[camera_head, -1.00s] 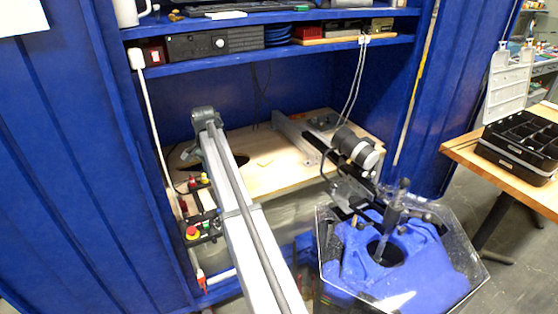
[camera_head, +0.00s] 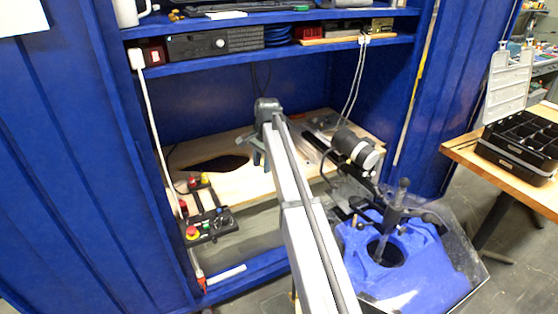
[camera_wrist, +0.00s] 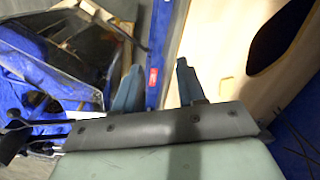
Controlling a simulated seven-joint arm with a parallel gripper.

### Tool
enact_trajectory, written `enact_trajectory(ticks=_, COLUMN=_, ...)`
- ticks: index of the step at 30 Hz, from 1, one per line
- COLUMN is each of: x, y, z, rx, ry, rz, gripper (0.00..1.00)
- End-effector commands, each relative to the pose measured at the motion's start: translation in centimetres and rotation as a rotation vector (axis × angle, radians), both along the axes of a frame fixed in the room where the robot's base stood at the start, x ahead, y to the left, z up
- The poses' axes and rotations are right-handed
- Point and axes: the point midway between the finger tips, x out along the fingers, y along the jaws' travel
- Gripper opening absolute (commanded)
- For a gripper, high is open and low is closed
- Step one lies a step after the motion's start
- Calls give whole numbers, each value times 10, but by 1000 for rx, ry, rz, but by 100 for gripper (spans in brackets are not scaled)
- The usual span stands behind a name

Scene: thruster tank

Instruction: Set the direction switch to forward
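A black control box (camera_head: 208,228) sits at the left front of the wooden bench, with a red mushroom button on yellow (camera_head: 192,232), a green button and dark knobs or switches to its right. A second set of red and yellow buttons (camera_head: 196,181) sits just behind it. Which control is the direction switch, and its setting, are too small to tell. My gripper (camera_head: 257,152) is over the bench, to the right of and behind the control box, not touching it. In the wrist view my gripper (camera_wrist: 158,84) has its two fingers spread apart with nothing between them.
The wooden board (camera_head: 245,190) has a dark opening. A grey cylindrical motor (camera_head: 357,150) stands at the right. A clear-topped tank with blue inside (camera_head: 410,265) is at the front right. A blue shelf (camera_head: 280,56) overhangs the bench. A white cable (camera_head: 158,140) hangs at left.

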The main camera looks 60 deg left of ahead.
Motion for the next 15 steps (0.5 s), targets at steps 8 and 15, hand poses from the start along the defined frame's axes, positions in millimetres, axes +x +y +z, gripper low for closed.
enact_trajectory(ticks=8, x=38, y=-13, z=3, rx=29, ry=25, rz=-70, gripper=40)
enact_trajectory(ticks=15, x=52, y=-17, z=5, rx=43, ry=35, rz=-98, gripper=40)
